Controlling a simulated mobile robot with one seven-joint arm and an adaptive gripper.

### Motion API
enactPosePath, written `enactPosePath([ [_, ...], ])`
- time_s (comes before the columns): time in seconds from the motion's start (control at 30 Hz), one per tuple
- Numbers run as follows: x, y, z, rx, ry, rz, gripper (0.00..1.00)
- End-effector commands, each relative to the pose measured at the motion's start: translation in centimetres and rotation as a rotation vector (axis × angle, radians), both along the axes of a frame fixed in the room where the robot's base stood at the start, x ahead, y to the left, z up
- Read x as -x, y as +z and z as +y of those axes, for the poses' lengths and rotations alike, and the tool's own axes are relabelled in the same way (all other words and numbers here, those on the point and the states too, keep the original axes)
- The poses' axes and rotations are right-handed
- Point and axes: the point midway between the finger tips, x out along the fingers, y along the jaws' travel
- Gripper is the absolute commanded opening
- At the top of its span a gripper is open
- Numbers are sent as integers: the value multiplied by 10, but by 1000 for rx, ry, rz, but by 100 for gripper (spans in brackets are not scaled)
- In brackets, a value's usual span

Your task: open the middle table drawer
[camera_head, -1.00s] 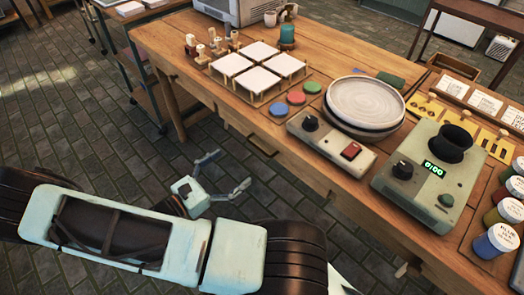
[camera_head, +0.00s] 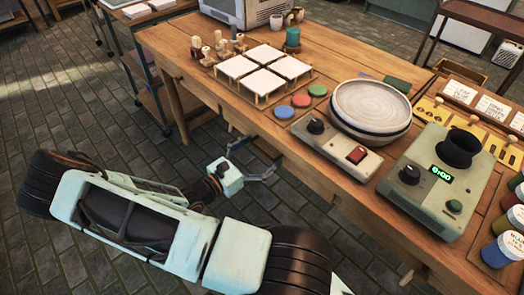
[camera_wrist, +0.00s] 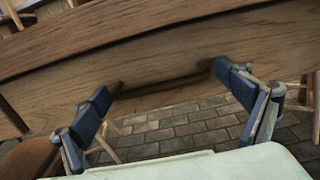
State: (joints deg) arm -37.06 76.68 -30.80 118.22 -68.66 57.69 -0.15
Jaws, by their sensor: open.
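The wooden drawer front (camera_wrist: 140,58) under the tabletop fills the upper wrist view. A dark wooden bar handle (camera_wrist: 165,85) runs along its lower part. My gripper (camera_wrist: 161,86) is open, with one blue-padded finger near each end of the handle. I cannot tell whether the fingers touch it. In the head view my gripper (camera_head: 257,160) is close to the table's front side, below the tabletop edge. The drawer appears shut, though its front is mostly hidden there by the tabletop's overhang.
A cart (camera_head: 150,80) stands at the left. The paved floor (camera_head: 60,110) left of the table is clear.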

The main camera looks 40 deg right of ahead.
Motion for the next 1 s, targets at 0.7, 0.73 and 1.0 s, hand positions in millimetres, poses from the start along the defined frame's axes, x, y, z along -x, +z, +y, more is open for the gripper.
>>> enactPosePath([
  [0.7,1,0,2,0,-2,-1,43],
  [0.73,1,0,3,0,-2,-1,43],
  [1.0,3,1,39,-2,0,-2,43],
])
